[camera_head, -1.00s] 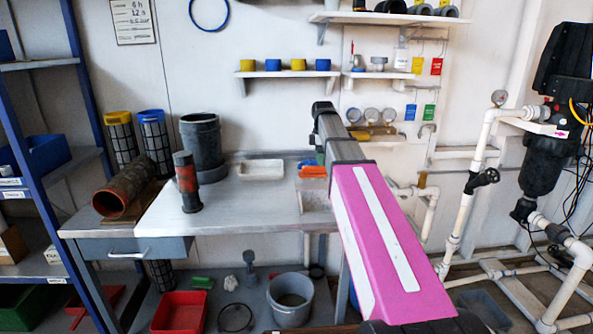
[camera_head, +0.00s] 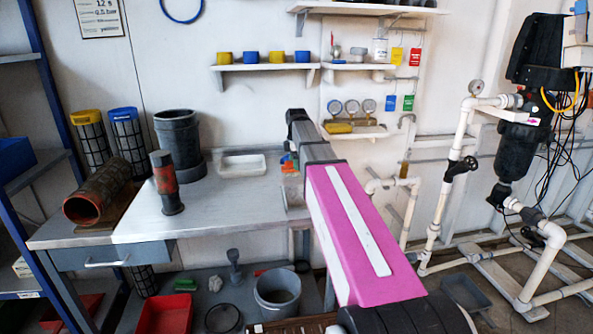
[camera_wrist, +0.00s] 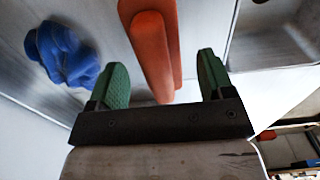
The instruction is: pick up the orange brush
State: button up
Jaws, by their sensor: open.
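The orange brush (camera_wrist: 153,45) lies on the pale bench top in the wrist view, its long orange body reaching down between my fingers. My gripper (camera_wrist: 160,68) has two green fingers spread wide, one on each side of the brush, with gaps on both sides. I cannot tell how high the fingers are above the bench. In the head view, a bit of orange (camera_head: 289,168), probably the brush, shows beside my pink arm. The arm hides my gripper there.
A crumpled blue cloth or glove (camera_wrist: 65,55) lies close to the left finger. A grey basin (camera_wrist: 275,38) is at the right. In the head view, a white tray (camera_head: 242,165), dark pot (camera_head: 178,145) and upright cylinder (camera_head: 166,183) stand further left on the bench.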

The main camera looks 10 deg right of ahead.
notch_tip(320, 180, down, 4)
jog(key=shift+w+d+r, duration=0.1)
jog(key=shift+r, duration=0.15)
jog(key=shift+c, duration=0.3)
jog(key=c, duration=1)
jog(key=shift+r, duration=0.1)
jog(key=shift+r, duration=0.35)
notch_tip(320, 180, up, 3)
jog(key=shift+r, duration=0.15)
jog(key=a+r, duration=0.2)
jog(key=a, duration=0.2)
jog(key=a+r, duration=0.2)
jog(key=a, duration=0.1)
jog(key=a+r, duration=0.3)
jog(key=a, duration=0.1)
jog(key=shift+s+a, duration=0.3)
jog(key=shift+a, duration=0.05)
